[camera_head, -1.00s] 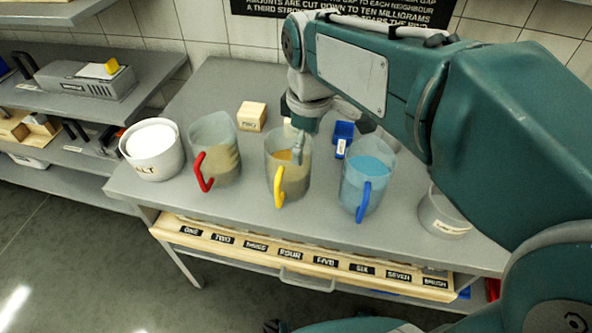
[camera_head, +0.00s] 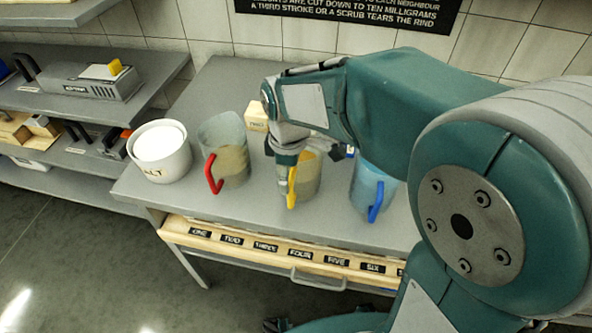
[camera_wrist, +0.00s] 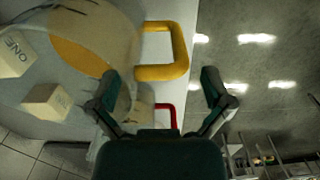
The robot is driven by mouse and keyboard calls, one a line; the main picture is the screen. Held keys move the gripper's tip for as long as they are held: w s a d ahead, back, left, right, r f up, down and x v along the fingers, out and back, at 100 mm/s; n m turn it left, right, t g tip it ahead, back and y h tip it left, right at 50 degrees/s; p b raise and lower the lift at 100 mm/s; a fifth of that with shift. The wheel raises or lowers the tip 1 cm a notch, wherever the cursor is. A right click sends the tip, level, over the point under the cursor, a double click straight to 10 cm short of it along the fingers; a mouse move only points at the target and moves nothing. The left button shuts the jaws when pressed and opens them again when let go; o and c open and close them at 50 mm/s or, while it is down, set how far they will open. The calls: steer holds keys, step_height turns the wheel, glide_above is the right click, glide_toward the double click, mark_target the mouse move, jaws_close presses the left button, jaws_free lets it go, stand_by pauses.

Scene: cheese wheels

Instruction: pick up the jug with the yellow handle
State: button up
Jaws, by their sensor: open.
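The jug with the yellow handle (camera_head: 308,176) stands on the grey table, between the red-handled and blue-handled jugs. It is clear, with a tan content, and its yellow handle (camera_head: 292,188) faces the table's front edge. In the wrist view the yellow handle (camera_wrist: 178,52) lies ahead of the fingers, and the jug's body (camera_wrist: 85,55) fills the upper left. My gripper (camera_wrist: 158,90) is open and empty, with its fingers spread just short of the handle. In the head view my wrist hides part of the jug, and the fingers are hard to make out.
The red-handled jug (camera_head: 226,150) stands close on the left, and a white salt tub (camera_head: 160,152) beyond it. The blue-handled jug (camera_head: 370,185) is close on the right, partly behind my arm. A wooden block (camera_head: 257,117) sits behind. A labelled drawer (camera_head: 275,250) runs below the table's front edge.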

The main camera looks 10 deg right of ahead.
steer(key=shift+d+f, duration=0.1)
steer(key=shift+f, duration=0.25)
steer(key=shift+d, duration=0.2)
steer(key=c, duration=1.2)
steer(key=shift+c, duration=0.2)
